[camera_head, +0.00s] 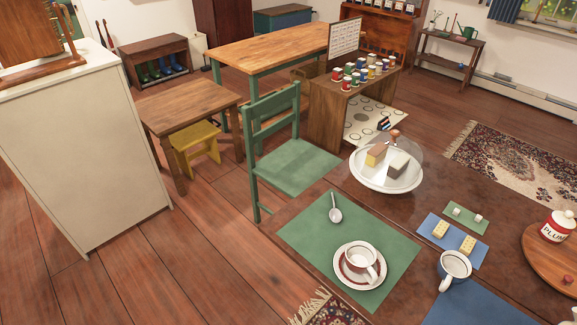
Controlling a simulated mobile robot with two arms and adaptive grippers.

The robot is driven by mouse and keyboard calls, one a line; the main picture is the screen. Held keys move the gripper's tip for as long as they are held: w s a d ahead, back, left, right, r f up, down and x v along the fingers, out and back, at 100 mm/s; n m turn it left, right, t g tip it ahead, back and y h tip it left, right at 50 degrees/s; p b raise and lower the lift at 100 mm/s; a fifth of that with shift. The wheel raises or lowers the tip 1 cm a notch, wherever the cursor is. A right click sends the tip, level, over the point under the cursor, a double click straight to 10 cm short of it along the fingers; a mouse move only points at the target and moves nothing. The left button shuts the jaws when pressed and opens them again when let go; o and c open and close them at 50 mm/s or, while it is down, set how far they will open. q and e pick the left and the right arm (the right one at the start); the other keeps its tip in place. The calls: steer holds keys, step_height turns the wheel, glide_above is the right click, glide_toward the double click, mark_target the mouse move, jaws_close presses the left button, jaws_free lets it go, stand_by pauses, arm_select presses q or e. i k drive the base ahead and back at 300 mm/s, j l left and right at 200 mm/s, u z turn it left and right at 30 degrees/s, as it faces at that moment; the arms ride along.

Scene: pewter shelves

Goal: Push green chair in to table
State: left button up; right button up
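The green chair (289,167) stands at the left side of the dark brown table (462,188). Its backrest (272,105) is on the left and its seat extends right toward the table. The table's near left part holds a green placemat (300,240) next to the chair. The front of the seat is close to the table edge; whether part of it lies beneath the top is unclear. The chair is upright. Neither of my grippers shows in the head view.
A small wooden table (185,103) and a yellow stool (203,140) stand left of the chair. A white cabinet (85,150) is at the left. Wooden floor (190,245) is clear left of the chair. A cup (360,260), spoon (335,208) and glass-covered plate (386,170) rest on the table.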

mark_target(294, 166)
steer(key=i+j+z, duration=0.15)
steer(key=z, duration=0.2)
steer(key=i+j+z, duration=0.1)
steer(key=z, duration=0.2)
steer(key=j+z, duration=0.35)
steer(key=i, duration=0.05)
